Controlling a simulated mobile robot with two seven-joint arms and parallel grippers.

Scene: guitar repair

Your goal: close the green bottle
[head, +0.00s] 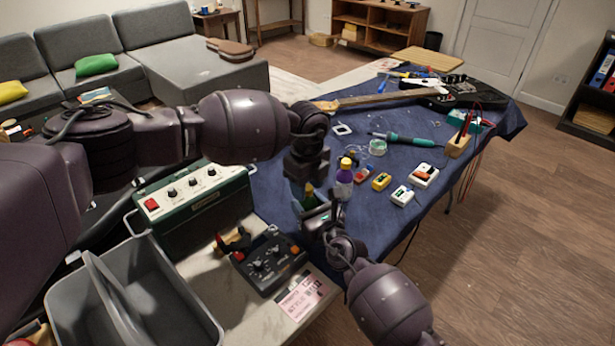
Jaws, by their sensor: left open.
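The green bottle (309,196) stands near the table's near-left edge, mostly hidden between my two grippers. Only its dark green upper part shows, and I cannot tell whether a cap is on it. My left gripper (305,182) points down just above and behind the bottle, with its jaws open. My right gripper (312,212) reaches in from the lower right and is at the bottle's lower part. Its fingers are too hidden to tell whether they grip it.
The blue cloth-covered table (440,190) holds small pedals (402,195), a soldering iron (405,140) and a guitar (400,95). A green amplifier (190,212), a black pedal box (268,262) and a grey bin (165,300) are at the near left.

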